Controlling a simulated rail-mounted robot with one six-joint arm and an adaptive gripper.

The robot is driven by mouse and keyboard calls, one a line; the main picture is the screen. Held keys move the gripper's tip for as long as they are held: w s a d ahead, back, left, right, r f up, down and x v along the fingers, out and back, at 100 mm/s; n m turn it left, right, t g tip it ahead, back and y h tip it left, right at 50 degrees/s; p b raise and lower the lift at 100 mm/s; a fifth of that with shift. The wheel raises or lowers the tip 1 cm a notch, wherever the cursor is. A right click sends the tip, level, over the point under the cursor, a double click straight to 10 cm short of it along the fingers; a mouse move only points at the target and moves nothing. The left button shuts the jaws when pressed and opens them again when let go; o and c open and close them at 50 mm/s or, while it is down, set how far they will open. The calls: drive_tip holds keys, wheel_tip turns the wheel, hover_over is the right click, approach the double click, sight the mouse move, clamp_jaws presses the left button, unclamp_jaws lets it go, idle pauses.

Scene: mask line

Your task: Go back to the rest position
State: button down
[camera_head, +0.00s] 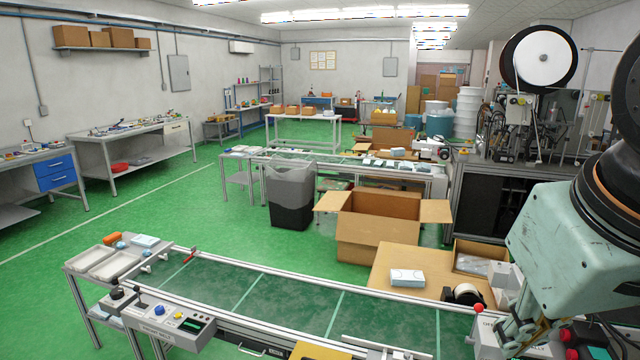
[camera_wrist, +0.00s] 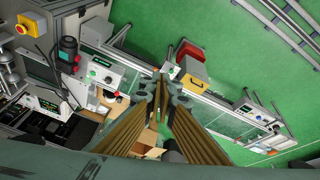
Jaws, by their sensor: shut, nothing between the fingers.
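My gripper (camera_wrist: 160,76) shows in the middle of the wrist view. Its fingers are together at the tips with nothing between them, and it hangs high above the conveyor area.
The green conveyor (camera_head: 270,297) crosses the front, with a control panel (camera_head: 165,320) at its near left. An open cardboard box (camera_head: 375,236), a dark bin (camera_head: 291,205) and a machine cabinet (camera_head: 490,190) stand behind. The floor at left is clear.

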drive_tip(key=s+a, duration=0.3)
drive_tip(key=s, duration=0.3)
drive_tip(key=shift+s+a+y, duration=0.2)
drive_tip(key=shift+s+y, duration=0.05)
drive_tip(key=shift+y, duration=0.15)
idle(0.6)
drive_tip(key=shift+a, duration=0.15)
idle(0.4)
